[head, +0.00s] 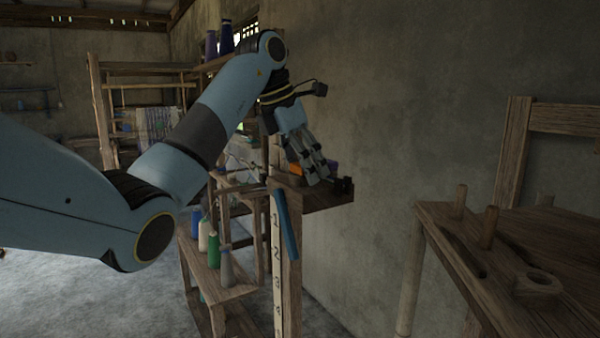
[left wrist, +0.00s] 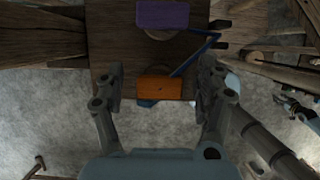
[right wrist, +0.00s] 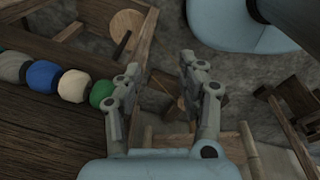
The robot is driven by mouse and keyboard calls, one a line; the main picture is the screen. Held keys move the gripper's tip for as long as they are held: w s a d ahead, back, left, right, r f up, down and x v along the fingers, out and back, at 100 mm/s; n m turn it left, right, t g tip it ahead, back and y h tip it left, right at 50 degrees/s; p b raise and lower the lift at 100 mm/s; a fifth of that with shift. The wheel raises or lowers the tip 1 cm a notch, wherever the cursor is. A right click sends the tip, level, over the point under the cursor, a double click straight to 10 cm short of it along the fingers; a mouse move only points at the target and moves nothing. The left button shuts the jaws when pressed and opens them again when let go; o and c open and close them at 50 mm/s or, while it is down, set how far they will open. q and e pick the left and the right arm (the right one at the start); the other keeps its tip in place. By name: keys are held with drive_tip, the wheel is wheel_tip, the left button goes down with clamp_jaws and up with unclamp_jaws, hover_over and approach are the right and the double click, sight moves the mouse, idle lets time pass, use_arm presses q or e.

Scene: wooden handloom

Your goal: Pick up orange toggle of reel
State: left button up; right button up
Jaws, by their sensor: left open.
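The orange toggle (left wrist: 160,88) is a small block on a brown wooden board (left wrist: 125,50). In the left wrist view it lies between the two fingers of my open left gripper (left wrist: 158,72), with gaps on both sides. In the head view only a patch of the orange toggle (head: 295,169) shows beside the fingers of my left gripper (head: 314,179), which point down at the board. My right gripper (right wrist: 160,70) is open and empty in the right wrist view. I cannot make out a reel clearly.
A purple block (left wrist: 162,14) sits farther along the board, with a bent blue rod (left wrist: 194,55) beside it. Several thread spools (head: 213,248) stand on a low shelf at the left. A wooden frame with pegs (head: 489,228) stands at the right.

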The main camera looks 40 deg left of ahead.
use_arm(q)
drive_tip(key=c, duration=0.8)
drive_tip(key=shift+c, duration=0.6)
wheel_tip(320, 180, up, 3)
drive_tip(key=shift+f, duration=0.15)
wheel_tip(320, 180, up, 7)
drive_tip(key=p, duration=0.7)
drive_tip(key=shift+r, duration=0.2)
